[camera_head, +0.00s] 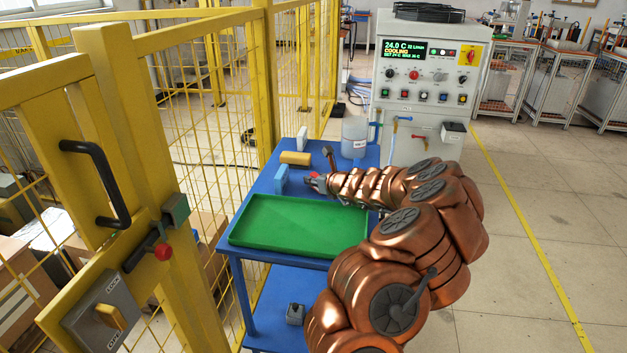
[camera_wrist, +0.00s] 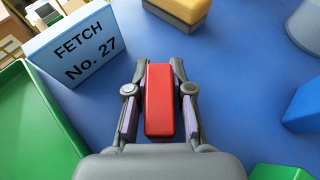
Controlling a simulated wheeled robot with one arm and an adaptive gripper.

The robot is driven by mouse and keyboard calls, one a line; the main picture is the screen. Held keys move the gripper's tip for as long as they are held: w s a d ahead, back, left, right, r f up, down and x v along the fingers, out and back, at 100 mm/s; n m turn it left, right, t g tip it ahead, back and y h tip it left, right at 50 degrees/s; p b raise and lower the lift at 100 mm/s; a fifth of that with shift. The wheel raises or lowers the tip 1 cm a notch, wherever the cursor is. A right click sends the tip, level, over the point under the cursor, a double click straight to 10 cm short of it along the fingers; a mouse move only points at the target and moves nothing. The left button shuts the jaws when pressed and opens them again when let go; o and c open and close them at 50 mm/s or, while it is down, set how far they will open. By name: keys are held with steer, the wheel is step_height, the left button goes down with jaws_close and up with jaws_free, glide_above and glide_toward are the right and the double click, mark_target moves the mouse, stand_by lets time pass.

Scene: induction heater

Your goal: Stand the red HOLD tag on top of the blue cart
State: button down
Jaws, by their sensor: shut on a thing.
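The red HOLD tag (camera_wrist: 159,102) is a red block between the two fingers of my gripper (camera_wrist: 159,72) in the wrist view. The gripper is shut on it, and no lettering shows on the side in view. In the head view only a bit of red (camera_head: 314,176) shows at my gripper (camera_head: 318,183), over the top of the blue cart (camera_head: 262,187). The cart's bare blue top (camera_wrist: 235,85) surrounds the tag in the wrist view. I cannot tell whether the tag touches the cart top.
A light-blue FETCH No. 27 block (camera_wrist: 82,47) stands left of the gripper. A green tray (camera_head: 300,226) covers the front. Yellow fencing (camera_head: 215,105) borders the left.

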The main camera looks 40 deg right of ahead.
steer(key=shift+f, duration=0.1)
steer(key=c, duration=1)
jaws_free()
steer(key=shift+c, duration=0.2)
steer(key=shift+r, duration=0.2)
steer(key=shift+p+v, duration=0.3)
steer(key=shift+v, duration=5.7)
steer(key=shift+f, duration=0.1)
